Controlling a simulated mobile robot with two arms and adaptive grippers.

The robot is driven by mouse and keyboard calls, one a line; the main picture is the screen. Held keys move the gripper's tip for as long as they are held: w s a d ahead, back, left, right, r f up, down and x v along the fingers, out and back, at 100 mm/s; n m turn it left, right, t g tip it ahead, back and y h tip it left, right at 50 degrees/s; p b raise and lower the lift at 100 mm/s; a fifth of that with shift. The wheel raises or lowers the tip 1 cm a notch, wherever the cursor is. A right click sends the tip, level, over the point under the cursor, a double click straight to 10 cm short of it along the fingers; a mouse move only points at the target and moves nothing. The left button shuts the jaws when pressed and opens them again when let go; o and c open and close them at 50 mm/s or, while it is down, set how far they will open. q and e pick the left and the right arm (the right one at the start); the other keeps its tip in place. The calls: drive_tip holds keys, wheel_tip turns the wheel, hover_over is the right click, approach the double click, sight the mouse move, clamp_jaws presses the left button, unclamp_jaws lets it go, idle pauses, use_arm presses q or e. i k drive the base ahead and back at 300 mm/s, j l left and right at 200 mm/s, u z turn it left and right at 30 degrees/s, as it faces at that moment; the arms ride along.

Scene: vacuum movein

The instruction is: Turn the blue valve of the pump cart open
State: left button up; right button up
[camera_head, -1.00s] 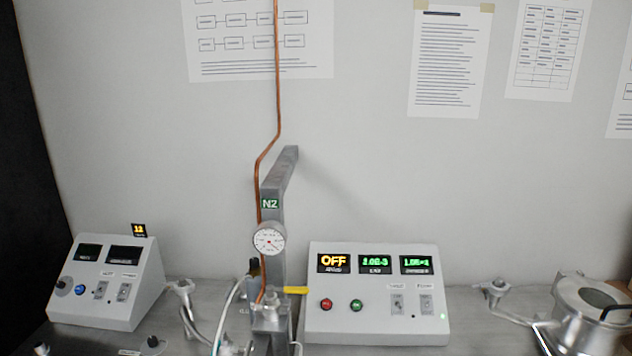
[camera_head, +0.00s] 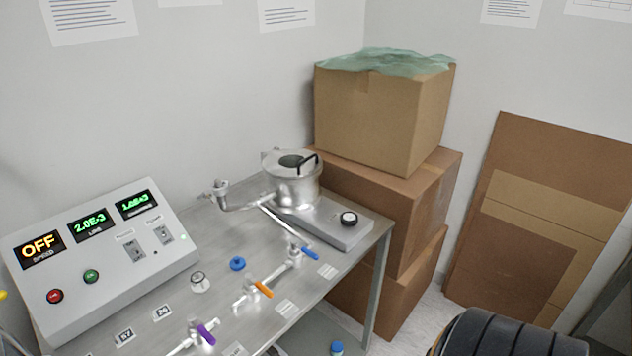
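A blue lever handle (camera_head: 310,253) sits on a silver valve at the right end of the bench, near the chamber. A round blue knob (camera_head: 237,263) is on the bench top behind the orange handle. Another small blue-topped thing (camera_head: 336,348) shows low at the bottom edge, below bench level, and is mostly cut off. I cannot tell which of these, if any, belongs to the pump cart. Neither of my grippers is in view.
The metal bench (camera_head: 355,262) carries a control box (camera_head: 100,265) reading OFF, a silver chamber (camera_head: 292,185), an orange handle (camera_head: 264,289) and a purple handle (camera_head: 205,333). Cardboard boxes (camera_head: 385,110) stack behind. A black ribbed thing (camera_head: 510,335) fills the lower right.

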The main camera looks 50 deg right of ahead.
sight(294, 242)
drive_tip(key=z, duration=1.4)
